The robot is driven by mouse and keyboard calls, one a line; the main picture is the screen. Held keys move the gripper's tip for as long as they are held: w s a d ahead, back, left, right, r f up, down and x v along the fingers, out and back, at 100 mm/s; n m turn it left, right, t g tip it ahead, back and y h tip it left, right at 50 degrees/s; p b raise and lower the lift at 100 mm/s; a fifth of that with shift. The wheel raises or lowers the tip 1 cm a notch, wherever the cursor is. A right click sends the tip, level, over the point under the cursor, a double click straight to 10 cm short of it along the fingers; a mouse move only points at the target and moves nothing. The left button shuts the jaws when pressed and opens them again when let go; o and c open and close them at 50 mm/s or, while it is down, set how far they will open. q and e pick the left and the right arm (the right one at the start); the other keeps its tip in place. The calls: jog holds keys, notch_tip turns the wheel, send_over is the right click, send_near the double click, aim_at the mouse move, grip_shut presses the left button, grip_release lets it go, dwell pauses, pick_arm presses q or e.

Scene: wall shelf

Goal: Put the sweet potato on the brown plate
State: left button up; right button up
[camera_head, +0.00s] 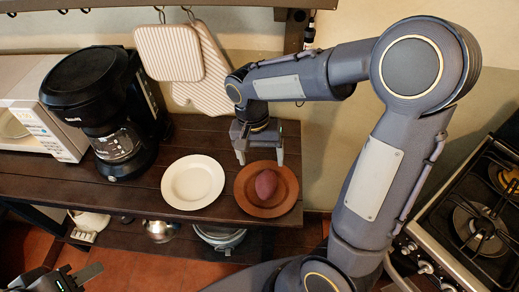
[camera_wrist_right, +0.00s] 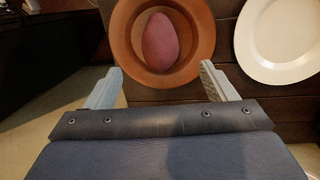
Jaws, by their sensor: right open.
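The sweet potato (camera_head: 266,184) is dark reddish purple and lies on the brown plate (camera_head: 287,204), on the wooden shelf. In the right wrist view the sweet potato (camera_wrist_right: 161,40) rests within the rim of the brown plate (camera_wrist_right: 122,45). My right gripper (camera_head: 260,158) is open and empty, just behind the plate's far edge in the head view. Its two fingers (camera_wrist_right: 165,87) are apart in the wrist view, and the sweet potato is beyond them, untouched. My left gripper (camera_head: 82,277) shows only partly at the bottom left, away from the plates.
A white plate (camera_head: 193,182) stands left of the brown plate. A black coffee maker (camera_head: 105,105) and a white microwave (camera_head: 45,100) are further left. Oven mitts (camera_head: 185,60) hang behind. A stove (camera_head: 470,220) is at the right. Pots sit on the lower shelf.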

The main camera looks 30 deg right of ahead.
jog(key=s+r+n+t+y, duration=0.2)
jog(key=s+r+t, duration=0.1)
jog(key=s, duration=0.4)
jog(key=s+r+n+t+y, duration=0.2)
jog(key=s+r+n+t, duration=0.1)
jog(key=s, duration=0.3)
jog(key=shift+s+r+t+y, duration=0.3)
jog(key=shift+s+r+t, duration=0.1)
jog(key=shift+t, duration=0.3)
